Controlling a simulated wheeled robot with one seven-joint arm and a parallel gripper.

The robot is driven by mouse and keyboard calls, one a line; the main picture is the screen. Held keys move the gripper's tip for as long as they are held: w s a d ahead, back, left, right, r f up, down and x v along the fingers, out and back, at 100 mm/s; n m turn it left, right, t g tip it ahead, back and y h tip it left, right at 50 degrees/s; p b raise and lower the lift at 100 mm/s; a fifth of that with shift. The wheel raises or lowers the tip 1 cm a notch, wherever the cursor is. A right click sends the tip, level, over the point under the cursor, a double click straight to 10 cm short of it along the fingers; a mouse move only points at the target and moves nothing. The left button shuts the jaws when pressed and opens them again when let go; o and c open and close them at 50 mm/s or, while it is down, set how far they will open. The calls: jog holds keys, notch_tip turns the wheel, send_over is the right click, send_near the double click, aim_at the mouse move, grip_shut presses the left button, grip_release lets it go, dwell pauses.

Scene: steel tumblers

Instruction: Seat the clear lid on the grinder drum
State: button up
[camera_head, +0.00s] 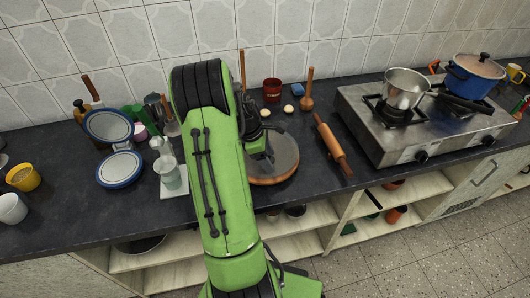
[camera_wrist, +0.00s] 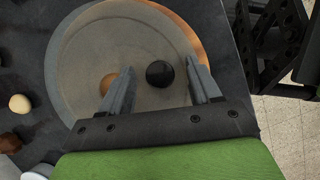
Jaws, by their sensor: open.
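The clear lid (camera_head: 284,150) is a wide see-through disc lying over the grinder drum (camera_head: 272,181), whose orange-brown rim shows at the front. In the wrist view the lid (camera_wrist: 100,45) fills the upper middle, with its black knob (camera_wrist: 160,74). The drum's orange rim (camera_wrist: 188,28) shows along the right side, so the two look offset there. I cannot tell whether the lid rests level. My gripper (camera_wrist: 160,66) is open, its fingers on either side of the knob without visible contact. In the head view my gripper (camera_head: 262,154) is partly hidden by my arm.
A rolling pin (camera_head: 332,146) lies right of the drum, before the steel stove (camera_head: 420,125). Pale balls (camera_head: 288,108), a red cup (camera_head: 272,90) and a wooden pestle (camera_head: 307,92) are behind.

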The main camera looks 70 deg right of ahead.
jog(key=shift+r, duration=0.1)
jog(key=shift+c, duration=0.2)
grip_shut()
notch_tip(320, 180, up, 10)
jog(key=p, duration=0.3)
